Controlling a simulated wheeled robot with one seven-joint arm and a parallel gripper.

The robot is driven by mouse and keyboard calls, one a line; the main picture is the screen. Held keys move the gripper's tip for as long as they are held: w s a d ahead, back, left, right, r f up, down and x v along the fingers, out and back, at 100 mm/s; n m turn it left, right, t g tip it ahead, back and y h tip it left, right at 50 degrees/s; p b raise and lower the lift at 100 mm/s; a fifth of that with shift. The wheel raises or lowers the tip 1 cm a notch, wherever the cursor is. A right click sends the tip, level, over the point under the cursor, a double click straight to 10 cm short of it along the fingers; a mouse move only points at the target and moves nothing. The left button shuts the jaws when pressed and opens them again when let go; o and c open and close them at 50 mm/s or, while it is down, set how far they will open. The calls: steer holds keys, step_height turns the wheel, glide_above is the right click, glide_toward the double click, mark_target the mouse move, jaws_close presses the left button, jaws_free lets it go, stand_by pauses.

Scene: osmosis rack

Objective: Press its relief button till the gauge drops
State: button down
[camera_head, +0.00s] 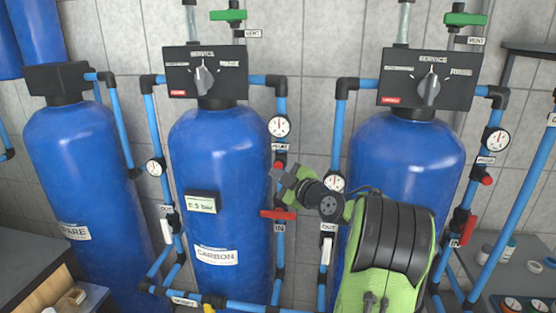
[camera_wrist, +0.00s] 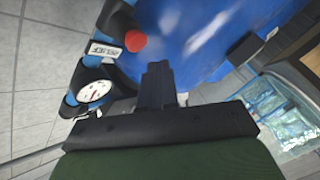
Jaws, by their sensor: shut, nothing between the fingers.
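The carbon tank (camera_head: 215,165) stands in the middle with a CARBON label. On the blue pipe at its right are a round white gauge (camera_head: 279,126), a small label (camera_head: 280,146) and a red button, mostly hidden behind my gripper in the head view. The wrist view shows the gauge (camera_wrist: 95,92), the label (camera_wrist: 104,49) and the red button (camera_wrist: 135,41) clearly. My gripper (camera_head: 277,172) is shut and empty, close to this button. Its fingertips (camera_wrist: 158,70) appear beside the button; I cannot tell whether they touch. The gauge needle is too small to read.
A red-handled IN valve (camera_head: 278,215) sits just below my gripper. The right tank (camera_head: 400,165) has its own gauge (camera_head: 496,140) and red button (camera_head: 486,180). A spare tank (camera_head: 75,170) stands left.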

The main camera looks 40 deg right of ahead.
steer(key=shift+w+d+f, duration=0.1)
steer(key=shift+w+d, duration=0.3)
steer(key=shift+d, duration=0.05)
stand_by(1.7)
steer(key=shift+w+d+b, duration=0.25)
steer(key=shift+d+b, duration=0.1)
steer(key=shift+w+d, duration=0.3)
steer(key=shift+d, duration=0.1)
stand_by(0.7)
stand_by(1.0)
steer(key=shift+s+a+b, duration=0.55)
steer(key=shift+a+b, duration=0.15)
steer(key=shift+b, duration=0.5)
